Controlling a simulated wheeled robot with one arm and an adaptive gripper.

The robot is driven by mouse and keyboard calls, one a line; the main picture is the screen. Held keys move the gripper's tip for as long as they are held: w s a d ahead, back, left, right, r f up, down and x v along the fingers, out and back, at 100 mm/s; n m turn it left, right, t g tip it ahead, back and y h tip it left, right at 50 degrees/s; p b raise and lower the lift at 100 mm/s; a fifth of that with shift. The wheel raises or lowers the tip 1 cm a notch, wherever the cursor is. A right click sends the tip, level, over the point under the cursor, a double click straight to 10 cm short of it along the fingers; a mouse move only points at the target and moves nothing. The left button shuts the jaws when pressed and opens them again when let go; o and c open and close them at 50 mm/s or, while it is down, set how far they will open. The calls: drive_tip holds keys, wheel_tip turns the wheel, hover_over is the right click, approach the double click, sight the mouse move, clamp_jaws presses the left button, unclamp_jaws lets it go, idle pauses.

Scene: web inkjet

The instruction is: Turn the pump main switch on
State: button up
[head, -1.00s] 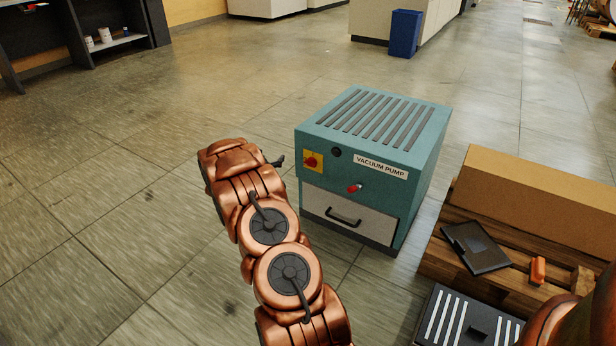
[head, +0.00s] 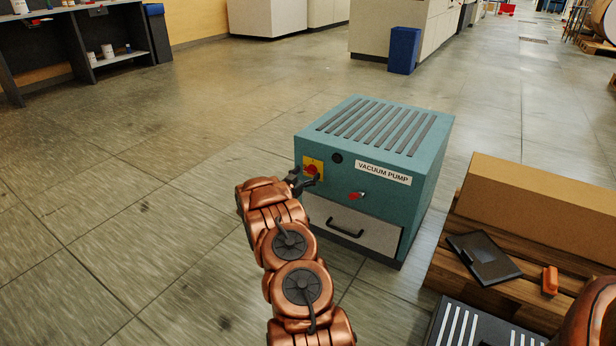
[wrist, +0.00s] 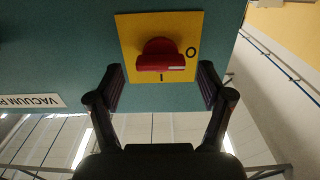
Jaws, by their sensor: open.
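The vacuum pump (head: 375,205) is a teal box with a slotted top, standing on the floor in the head view. Its main switch is a red knob (wrist: 160,58) on a yellow plate (wrist: 132,30), well seen in the wrist view; the plate also shows in the head view (head: 308,164). The knob's handle lies crosswise, its white mark at the right end on the O side. The I mark is below the knob. My gripper (wrist: 160,84) is open and empty, its fingers on either side of the knob, apparently short of it. In the head view it (head: 300,183) is right by the switch.
A pallet (head: 470,260) with a cardboard box (head: 540,205) stands at the right. The floor on the left is clear.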

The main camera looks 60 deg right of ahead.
drive_tip(key=shift+d, duration=0.75)
drive_tip(key=c, duration=1.2)
